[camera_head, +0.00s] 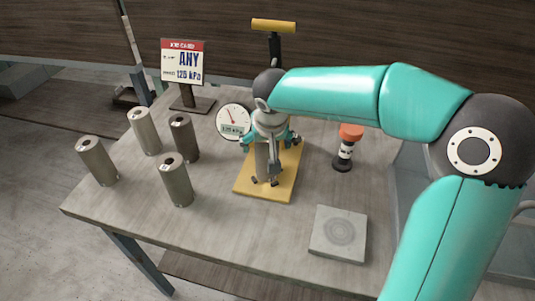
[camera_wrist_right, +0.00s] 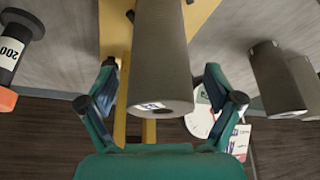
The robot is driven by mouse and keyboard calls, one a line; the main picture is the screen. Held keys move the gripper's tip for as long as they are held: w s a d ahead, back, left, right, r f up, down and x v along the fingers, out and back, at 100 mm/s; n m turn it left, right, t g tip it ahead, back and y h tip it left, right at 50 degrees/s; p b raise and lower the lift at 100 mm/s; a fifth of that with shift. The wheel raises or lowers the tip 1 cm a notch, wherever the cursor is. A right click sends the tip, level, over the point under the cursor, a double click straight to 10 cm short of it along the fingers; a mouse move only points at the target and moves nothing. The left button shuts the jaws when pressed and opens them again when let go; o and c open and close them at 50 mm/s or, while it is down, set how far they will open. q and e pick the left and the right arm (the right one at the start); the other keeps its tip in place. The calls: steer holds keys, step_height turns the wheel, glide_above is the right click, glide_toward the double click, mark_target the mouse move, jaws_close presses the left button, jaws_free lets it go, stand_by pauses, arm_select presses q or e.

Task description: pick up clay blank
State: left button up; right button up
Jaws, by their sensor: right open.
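A grey clay blank (camera_head: 262,165), a tall cylinder, stands on the yellow base plate (camera_head: 246,187) at mid-table, partly hidden by my right gripper (camera_head: 270,143). In the wrist view the blank (camera_wrist_right: 162,55) lies between the two spread teal and dark fingers of the right gripper (camera_wrist_right: 160,70). The right gripper is open; whether a finger touches the blank cannot be told. Several more grey cylinders stand on the left of the table, such as a light one (camera_head: 97,160) and a darker one (camera_head: 176,180). My left gripper is not in view.
A round gauge (camera_head: 233,119) and a yellow-topped post (camera_head: 273,26) stand by the base. A sign (camera_head: 183,62) reads "ANY" and "125 kPa". An orange-topped black piece (camera_head: 346,148) stands right. A square grey plate (camera_head: 338,246) lies front right. The front middle is clear.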

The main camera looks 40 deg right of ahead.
steer(key=shift+w+f, duration=0.15)
steer(key=shift+f, duration=0.35)
steer(key=c, duration=1.6)
steer(key=shift+w+r, duration=0.1)
jaws_close()
steer(key=shift+r, duration=0.1)
